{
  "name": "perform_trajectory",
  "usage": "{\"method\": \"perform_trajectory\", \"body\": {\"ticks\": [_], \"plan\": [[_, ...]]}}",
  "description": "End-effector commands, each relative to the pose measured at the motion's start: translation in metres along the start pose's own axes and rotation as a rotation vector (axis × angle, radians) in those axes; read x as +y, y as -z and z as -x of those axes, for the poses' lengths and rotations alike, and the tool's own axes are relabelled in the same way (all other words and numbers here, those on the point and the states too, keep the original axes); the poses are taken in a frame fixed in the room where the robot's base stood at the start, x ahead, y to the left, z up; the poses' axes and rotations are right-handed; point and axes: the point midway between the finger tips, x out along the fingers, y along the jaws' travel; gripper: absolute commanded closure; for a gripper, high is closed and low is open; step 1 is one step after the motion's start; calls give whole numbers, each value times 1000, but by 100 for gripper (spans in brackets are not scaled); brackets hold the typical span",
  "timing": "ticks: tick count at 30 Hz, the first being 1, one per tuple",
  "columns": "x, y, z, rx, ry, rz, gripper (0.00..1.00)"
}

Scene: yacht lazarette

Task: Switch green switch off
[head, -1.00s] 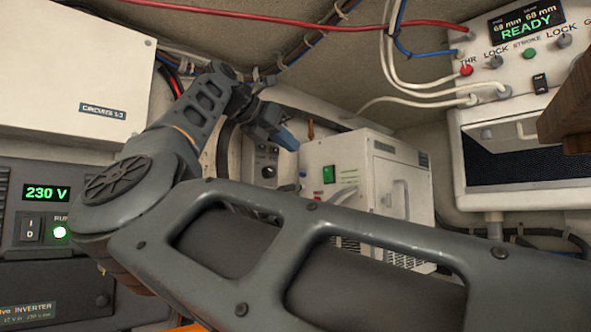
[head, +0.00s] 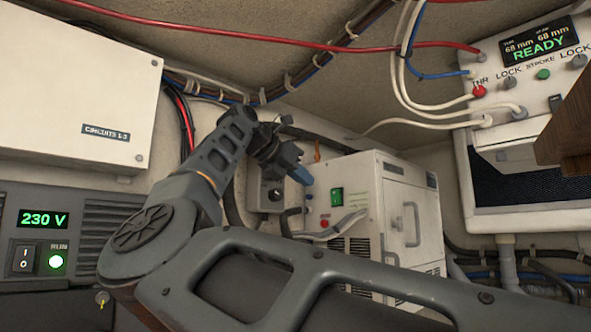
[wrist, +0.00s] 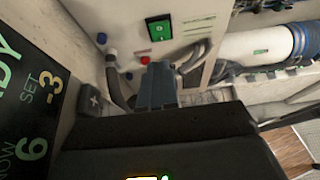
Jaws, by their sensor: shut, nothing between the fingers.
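The green switch (head: 336,196) is a small lit green rocker on the front of a white box (head: 362,225) right of centre in the head view. The same green switch (wrist: 159,28) shows in the wrist view, above my fingers. My gripper (head: 302,176) is shut and empty, its blue fingertips just left of the white box's front. In the wrist view my gripper (wrist: 158,72) points at the panel below the switch, apart from it in the picture. I cannot tell whether the fingertips touch the panel. The rocker's exact tilt is too small to tell.
A red button (head: 324,223) and a blue knob (head: 309,195) sit near the switch. Hoses run below it. An inverter panel (head: 45,235) stands at left, a READY control box (head: 527,75) at upper right. A grey control box (head: 270,192) is behind my gripper.

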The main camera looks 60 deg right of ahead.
Motion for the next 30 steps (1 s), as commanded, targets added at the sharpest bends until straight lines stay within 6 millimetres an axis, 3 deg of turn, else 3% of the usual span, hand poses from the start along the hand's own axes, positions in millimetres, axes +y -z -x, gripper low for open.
{"method": "perform_trajectory", "body": {"ticks": [6, 12, 18, 30], "plan": [[0, -1, -44, 1, 4, 2, 100], [0, -16, -68, 0, 2, 0, 100], [0, -20, -79, 0, 0, 1, 100], [-1, -20, -81, 0, 0, 0, 100]]}}
